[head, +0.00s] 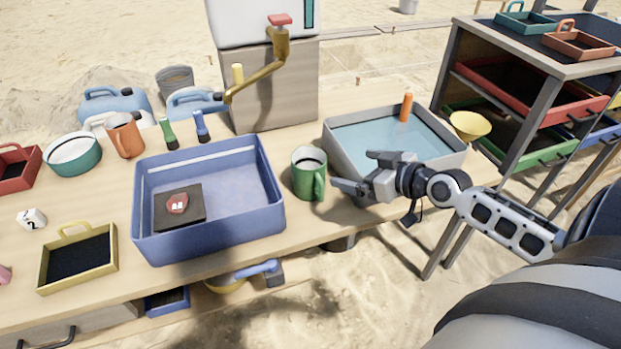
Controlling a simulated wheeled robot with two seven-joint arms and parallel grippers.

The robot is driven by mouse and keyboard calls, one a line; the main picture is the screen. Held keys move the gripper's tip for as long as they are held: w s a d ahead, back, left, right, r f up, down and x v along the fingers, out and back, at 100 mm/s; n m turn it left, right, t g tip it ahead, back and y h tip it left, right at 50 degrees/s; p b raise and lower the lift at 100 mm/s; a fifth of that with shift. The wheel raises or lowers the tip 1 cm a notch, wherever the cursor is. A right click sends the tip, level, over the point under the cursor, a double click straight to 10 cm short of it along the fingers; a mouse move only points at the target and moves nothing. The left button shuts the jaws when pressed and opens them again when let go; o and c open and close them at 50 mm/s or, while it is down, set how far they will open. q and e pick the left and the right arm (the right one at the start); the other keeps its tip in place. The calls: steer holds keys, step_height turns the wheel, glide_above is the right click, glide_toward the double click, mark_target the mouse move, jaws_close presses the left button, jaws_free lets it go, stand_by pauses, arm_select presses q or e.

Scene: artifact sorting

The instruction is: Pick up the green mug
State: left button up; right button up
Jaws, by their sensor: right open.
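The green mug (304,178) stands upright on the wooden table, between the blue-purple bin and the grey water basin. Its handle faces the front right. My right gripper (352,172) comes in from the right, just beside the mug's right side. Its fingers are open and point left toward the mug. The fingers look close to the handle, but I cannot tell whether they touch it. My left gripper is not in view.
The blue-purple bin (262,222) holds a dark block with a red piece. The grey basin (448,160) of water stands behind my right gripper. A brass tap (268,78) rises behind the mug. An orange mug (124,136) and a yellow tray (112,262) are at left.

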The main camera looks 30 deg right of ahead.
glide_toward(298, 158)
steer(key=shift+x, duration=2.45)
steer(key=shift+r, duration=0.1)
steer(key=c, duration=1.3)
